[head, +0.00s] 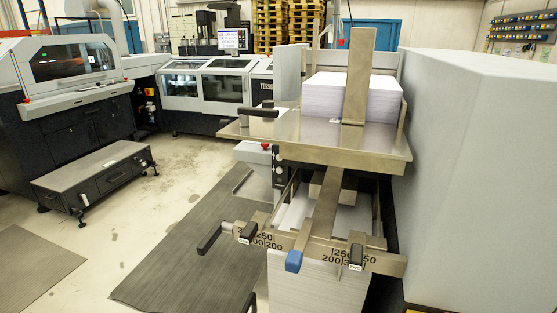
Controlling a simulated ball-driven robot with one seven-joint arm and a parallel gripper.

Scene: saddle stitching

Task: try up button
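A narrow dark control strip (279,168) with small pale round buttons is on the front left of the feeder, just under its metal table. The buttons are too small to tell which one is the up button. A red knob (265,146) sits on a pale housing just left of the strip. My gripper does not show clearly anywhere in the head view, so its place relative to the buttons cannot be told.
The metal table (300,135) holds a paper stack (350,98). Below, a scaled crossbar (310,248) with black handles and a blue-tipped lever (293,261) juts forward. A large grey cabinet (480,180) closes the right. A dark mat (185,250) and open floor lie left.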

